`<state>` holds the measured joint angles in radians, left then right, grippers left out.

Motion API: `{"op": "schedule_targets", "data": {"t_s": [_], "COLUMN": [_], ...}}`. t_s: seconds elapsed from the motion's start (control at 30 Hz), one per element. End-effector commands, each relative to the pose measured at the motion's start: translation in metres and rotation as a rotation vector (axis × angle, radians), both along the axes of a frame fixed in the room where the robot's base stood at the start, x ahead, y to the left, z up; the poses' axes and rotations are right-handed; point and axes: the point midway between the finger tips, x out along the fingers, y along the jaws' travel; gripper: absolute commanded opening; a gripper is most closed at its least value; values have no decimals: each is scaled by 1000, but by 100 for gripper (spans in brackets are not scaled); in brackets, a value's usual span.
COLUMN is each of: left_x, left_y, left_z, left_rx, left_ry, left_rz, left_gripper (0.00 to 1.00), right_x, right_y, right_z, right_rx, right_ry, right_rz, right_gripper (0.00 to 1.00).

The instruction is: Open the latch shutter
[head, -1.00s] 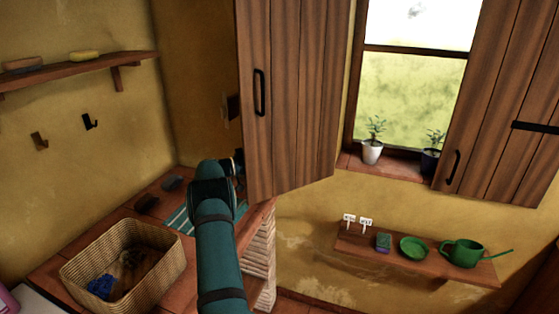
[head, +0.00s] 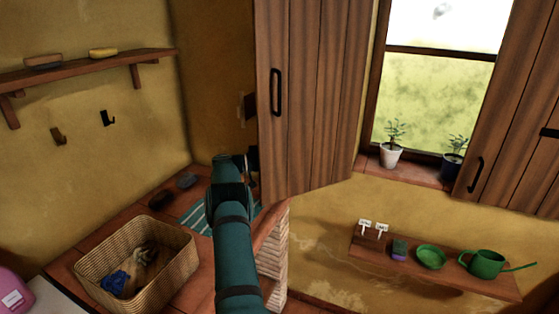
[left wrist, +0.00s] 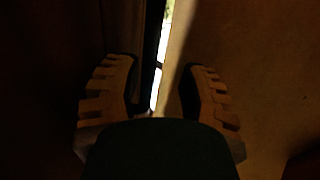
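The left wooden shutter (head: 315,100) stands swung out from the window, with a black handle (head: 276,92) on its face. The right shutter (head: 515,110) also stands open, with a black handle (head: 475,174) and a dark bar (head: 549,132) at the picture's edge. My left arm reaches up to the left shutter's lower left edge in the head view; its fingertips are hidden there. In the left wrist view my left gripper (left wrist: 160,88) has its fingers apart, facing a dark upright edge and a bright slit. Contact cannot be told. My right gripper is not in view.
A wicker basket (head: 137,262) and a striped cloth (head: 193,219) lie on the tiled counter below. Two potted plants (head: 392,155) stand on the sill. A low shelf (head: 440,272) holds a green watering can (head: 484,263). A wall shelf (head: 85,65) is at left.

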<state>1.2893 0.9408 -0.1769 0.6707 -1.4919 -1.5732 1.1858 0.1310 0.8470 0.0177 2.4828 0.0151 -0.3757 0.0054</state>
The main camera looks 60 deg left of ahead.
Motion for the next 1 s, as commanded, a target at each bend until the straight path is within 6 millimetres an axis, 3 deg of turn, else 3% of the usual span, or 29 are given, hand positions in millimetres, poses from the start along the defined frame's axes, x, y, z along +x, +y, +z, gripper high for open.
{"op": "schedule_targets", "data": {"t_s": [0.47,1.0], "left_x": [-5,-99], "left_y": [1,19], "left_z": [-1,-1], "left_rx": [-1,0], "left_ry": [1,2], "left_rz": [0,1], "left_gripper": [41,41], "right_x": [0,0], "right_y": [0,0], "right_z": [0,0], "right_rx": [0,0], "right_ry": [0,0], "right_rz": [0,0], "right_gripper": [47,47]}}
